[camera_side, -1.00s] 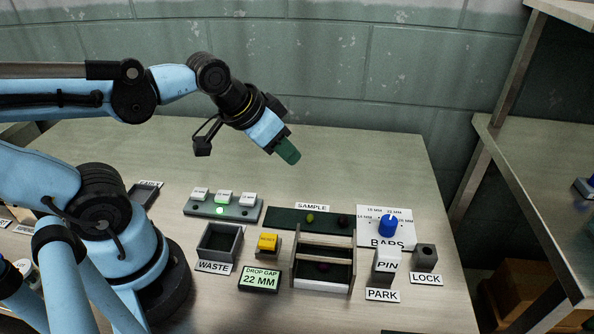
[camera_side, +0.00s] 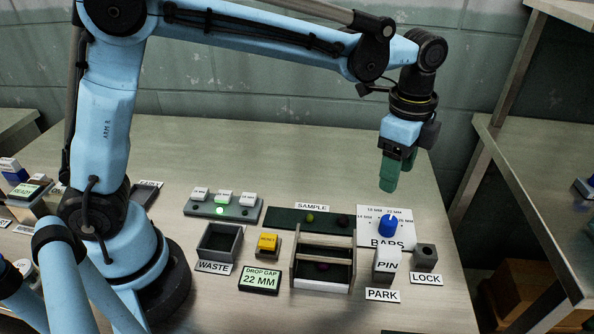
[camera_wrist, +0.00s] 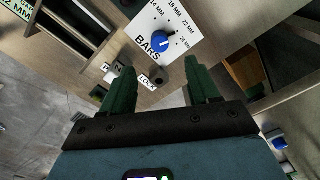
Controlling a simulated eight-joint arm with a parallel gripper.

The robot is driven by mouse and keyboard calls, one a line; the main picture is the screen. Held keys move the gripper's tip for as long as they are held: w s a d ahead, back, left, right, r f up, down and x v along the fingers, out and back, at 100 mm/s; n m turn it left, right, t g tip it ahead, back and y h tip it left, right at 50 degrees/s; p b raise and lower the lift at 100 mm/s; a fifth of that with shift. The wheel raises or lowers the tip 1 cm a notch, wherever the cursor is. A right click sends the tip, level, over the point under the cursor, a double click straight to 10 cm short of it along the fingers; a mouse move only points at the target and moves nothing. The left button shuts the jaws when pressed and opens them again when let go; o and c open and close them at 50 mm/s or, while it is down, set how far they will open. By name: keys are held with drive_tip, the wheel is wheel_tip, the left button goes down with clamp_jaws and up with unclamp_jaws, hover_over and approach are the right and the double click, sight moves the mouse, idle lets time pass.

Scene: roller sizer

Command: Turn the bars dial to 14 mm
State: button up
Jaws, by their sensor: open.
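The bars dial is a blue knob (camera_side: 388,226) on a white plate (camera_side: 403,240) marked BARS, with mm labels around it. In the wrist view the blue knob (camera_wrist: 161,40) lies ahead, and labels for 14, 18, 22 and 26 MM arc around it. Its pointer seems turned toward the upper-right labels, but the exact mark is too small to tell. My gripper (camera_side: 389,188) points down above the dial, apart from it. In the wrist view its two green fingers (camera_wrist: 161,85) are spread with nothing between them.
The PIN block (camera_side: 386,262) and LOCK block (camera_side: 425,257) stand just in front of the dial. An open sample box (camera_side: 322,282) is to its left. A display (camera_side: 259,280) reads DROP GAP 22 MM. A yellow button (camera_side: 267,242) and waste bin (camera_side: 220,240) are further left.

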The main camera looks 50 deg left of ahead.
sight(390, 220)
drive_tip(key=shift+m, duration=0.4)
drive_tip(key=f, duration=0.8)
drive_tip(key=d+f, duration=0.1)
drive_tip(key=f, duration=0.3)
drive_tip(key=shift+w+f, duration=0.2)
drive_tip(key=shift+f, duration=0.2)
drive_tip(key=shift+c, duration=0.3)
drive_tip(key=c, duration=1)
